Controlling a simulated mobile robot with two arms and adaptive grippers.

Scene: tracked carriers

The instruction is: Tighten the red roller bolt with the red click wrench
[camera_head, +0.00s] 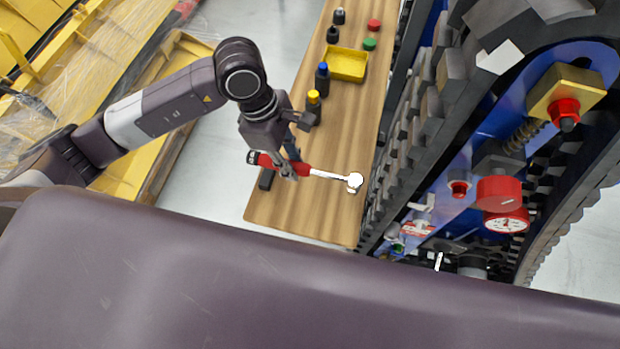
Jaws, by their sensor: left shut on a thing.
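My left gripper (289,168) is shut on the red click wrench (268,160), above the wooden bench. The wrench's red handle lies in the jaws, and its bright shaft and head (354,182) point right, towards the tracked carrier. Two red bolt heads show on the carrier's blue frame, both well to the right of the wrench and apart from it. One red bolt (565,113) sits on a gold block. A smaller red bolt (459,189) sits lower and nearer. I cannot tell which is the roller bolt. My right gripper is out of view.
The wooden bench (330,218) carries a yellow tray (347,64), a blue-capped bottle (322,78), and red (374,25) and green (369,44) lids. The carrier's dark track (400,150) rises along the bench's right edge. A red dial gauge (505,221) is on the frame. My own large link covers the foreground.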

